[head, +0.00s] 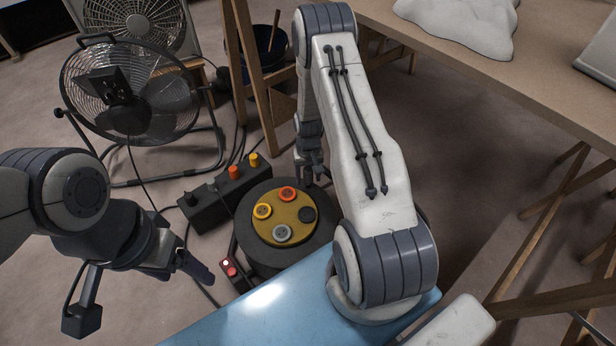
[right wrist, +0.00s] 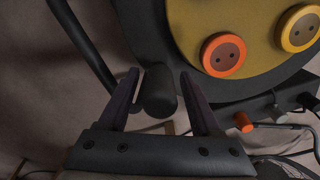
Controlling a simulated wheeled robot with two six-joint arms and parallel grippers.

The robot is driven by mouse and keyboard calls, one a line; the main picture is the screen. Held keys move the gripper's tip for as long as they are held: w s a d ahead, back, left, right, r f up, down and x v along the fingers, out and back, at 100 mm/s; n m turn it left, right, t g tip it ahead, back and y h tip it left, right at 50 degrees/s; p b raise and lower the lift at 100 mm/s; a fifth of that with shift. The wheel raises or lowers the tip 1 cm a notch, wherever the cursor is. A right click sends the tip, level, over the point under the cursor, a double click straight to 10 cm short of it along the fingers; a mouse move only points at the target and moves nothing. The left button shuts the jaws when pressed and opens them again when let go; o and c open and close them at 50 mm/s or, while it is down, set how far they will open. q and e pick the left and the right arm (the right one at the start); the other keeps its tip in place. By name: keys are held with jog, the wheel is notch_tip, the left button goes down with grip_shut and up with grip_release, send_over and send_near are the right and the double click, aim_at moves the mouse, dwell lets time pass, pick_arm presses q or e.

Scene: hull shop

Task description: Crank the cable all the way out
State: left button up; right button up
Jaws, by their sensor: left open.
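A cable reel stands on the floor with a dark drum (head: 272,262) and a yellow face (head: 283,211) holding several round sockets; the face also shows in the right wrist view (right wrist: 190,45). A dark stubby knob (right wrist: 160,95), seemingly the crank handle, stands at the drum's rim. My right gripper (right wrist: 160,90) has its two fingers apart, one on each side of the knob, with visible gaps. In the head view the right gripper (head: 310,172) is at the reel's far edge, partly hidden. My left gripper (head: 190,268) is open and empty, left of the reel.
A black power strip (head: 215,197) with orange and yellow plugs lies beside the reel. A small box with a red button (head: 232,270) is at its near left. A wire-cage fan (head: 130,95) and wooden legs stand behind. A wooden table (head: 480,70) is at right.

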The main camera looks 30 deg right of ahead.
grip_shut()
dwell(1.2)
